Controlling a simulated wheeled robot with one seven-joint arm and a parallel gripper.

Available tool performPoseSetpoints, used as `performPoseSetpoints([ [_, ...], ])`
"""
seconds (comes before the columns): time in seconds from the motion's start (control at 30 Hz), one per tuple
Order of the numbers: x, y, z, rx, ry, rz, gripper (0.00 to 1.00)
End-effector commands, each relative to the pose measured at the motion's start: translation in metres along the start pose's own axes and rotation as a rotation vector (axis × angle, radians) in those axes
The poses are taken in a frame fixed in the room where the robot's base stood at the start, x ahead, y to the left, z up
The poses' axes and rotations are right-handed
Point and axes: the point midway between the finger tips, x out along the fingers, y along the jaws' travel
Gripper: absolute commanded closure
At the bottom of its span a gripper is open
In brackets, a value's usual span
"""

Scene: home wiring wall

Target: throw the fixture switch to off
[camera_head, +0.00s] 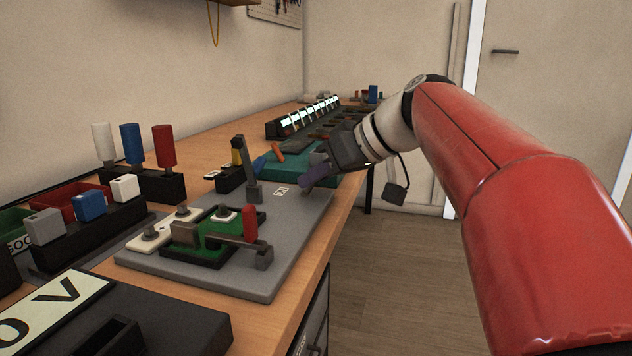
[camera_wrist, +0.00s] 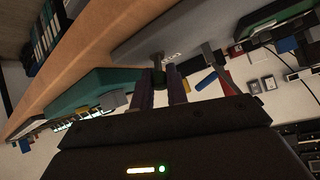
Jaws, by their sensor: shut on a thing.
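The grey fixture board (camera_head: 225,276) lies on the bench. It carries a green circuit board (camera_head: 213,249) and a clamp with a red handle (camera_head: 249,222). My gripper (camera_head: 310,179) is low over its far right edge, beside a small white label (camera_head: 281,190). In the wrist view my gripper (camera_wrist: 160,84) is shut on a small dark switch knob (camera_wrist: 158,73), whose grey stem meets the board next to the label. In the head view the fingers hide the knob, and I cannot read the switch's position.
An upright dark post (camera_head: 252,170) stands left of my gripper. A teal tray (camera_head: 291,166) lies just behind it. White, blue and red handles (camera_head: 131,143) stand in a rack at left. A lit row of slots (camera_head: 310,113) is farther back. Open floor (camera_head: 395,265) lies to the right.

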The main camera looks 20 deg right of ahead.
Motion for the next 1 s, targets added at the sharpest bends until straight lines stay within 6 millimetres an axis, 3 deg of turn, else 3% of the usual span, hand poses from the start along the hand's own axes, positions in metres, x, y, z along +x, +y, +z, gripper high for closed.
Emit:
performPoseSetpoints([
  [0.37, 0.0, 0.0, -0.001, 0.001, 0.005, -0.001, 1.0],
  [0.4, 0.0, 0.0, -0.001, 0.001, 0.005, -0.001, 0.81],
  [0.53, 0.0, 0.0, 0.0, 0.001, 0.004, -0.001, 0.64],
  [0.83, -0.002, 0.0, 0.0, 0.001, 0.003, -0.001, 0.63],
  [1.0, -0.021, 0.001, -0.002, 0.002, 0.005, 0.002, 0.63],
])
